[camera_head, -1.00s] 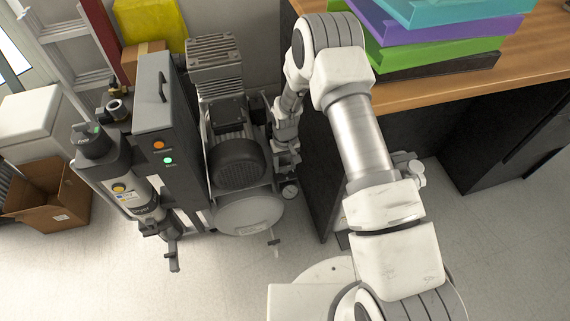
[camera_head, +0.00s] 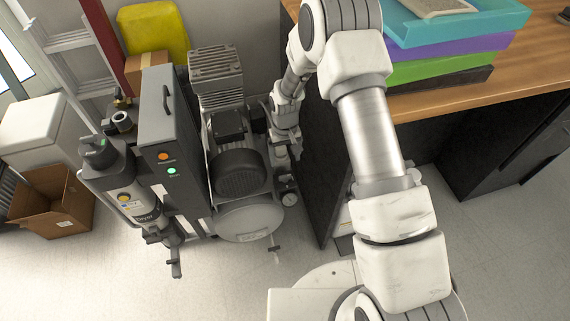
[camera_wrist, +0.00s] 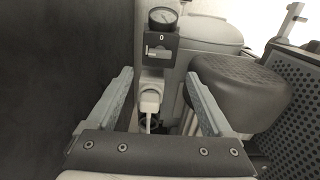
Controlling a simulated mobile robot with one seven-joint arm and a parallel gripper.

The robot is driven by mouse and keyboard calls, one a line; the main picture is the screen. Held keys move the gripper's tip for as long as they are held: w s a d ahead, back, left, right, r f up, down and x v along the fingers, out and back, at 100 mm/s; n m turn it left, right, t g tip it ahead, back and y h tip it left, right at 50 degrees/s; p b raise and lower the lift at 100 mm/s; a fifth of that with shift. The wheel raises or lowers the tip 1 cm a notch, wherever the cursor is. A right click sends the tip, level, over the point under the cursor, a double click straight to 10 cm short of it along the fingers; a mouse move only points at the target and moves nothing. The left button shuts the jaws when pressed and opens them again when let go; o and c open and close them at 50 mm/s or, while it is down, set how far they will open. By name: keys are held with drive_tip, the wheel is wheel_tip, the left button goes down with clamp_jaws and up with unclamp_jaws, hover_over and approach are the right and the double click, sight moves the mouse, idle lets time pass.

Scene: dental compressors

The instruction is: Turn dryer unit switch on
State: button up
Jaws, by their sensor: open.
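The dryer unit (camera_head: 126,187) is a grey cylinder with a dark top knob, beside a tall dark grey cabinet (camera_head: 160,120) with an orange and a lit green lamp. In the wrist view a black switch box (camera_wrist: 161,48) marked "0" with a small light lever sits under a round gauge (camera_wrist: 163,17). I cannot tell if this is the dryer's switch. My gripper (camera_wrist: 158,76) is open and empty, its fingers spread below the box in the picture. In the head view my gripper (camera_head: 287,143) is right of the compressor motor, its fingers hard to make out.
The compressor motor (camera_head: 238,172) and tank (camera_head: 250,220) stand left of my gripper. The desk's dark side panel (camera_head: 318,180) is close on the right. Stacked trays (camera_head: 450,45) lie on the wooden desk. A cardboard box (camera_head: 52,205) is at the left. The front floor is clear.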

wheel_tip(320, 180, up, 8)
drive_tip(key=p, duration=0.1)
drive_tip(key=shift+p, duration=0.35)
drive_tip(key=shift+r, duration=0.15)
drive_tip(key=s+d+r+m+t, duration=0.1)
drive_tip(key=s+d+r, duration=0.25)
drive_tip(key=r, duration=0.85)
drive_tip(key=s+d+r+t, duration=0.25)
drive_tip(key=d+r, duration=0.25)
drive_tip(key=r, duration=0.6)
drive_tip(key=s+d+r+m+t, duration=0.1)
drive_tip(key=s+d+r, duration=0.1)
drive_tip(key=s+r, duration=0.35)
drive_tip(key=s+d+r+m+t, duration=0.1)
drive_tip(key=s+d+r, duration=0.1)
drive_tip(key=s, duration=0.6)
drive_tip(key=s+d+r, duration=0.2)
drive_tip(key=s+r, duration=0.1)
drive_tip(key=s, duration=0.4)
wheel_tip(320, 180, up, 18)
drive_tip(key=p, duration=1.8)
drive_tip(key=shift+w, duration=0.4)
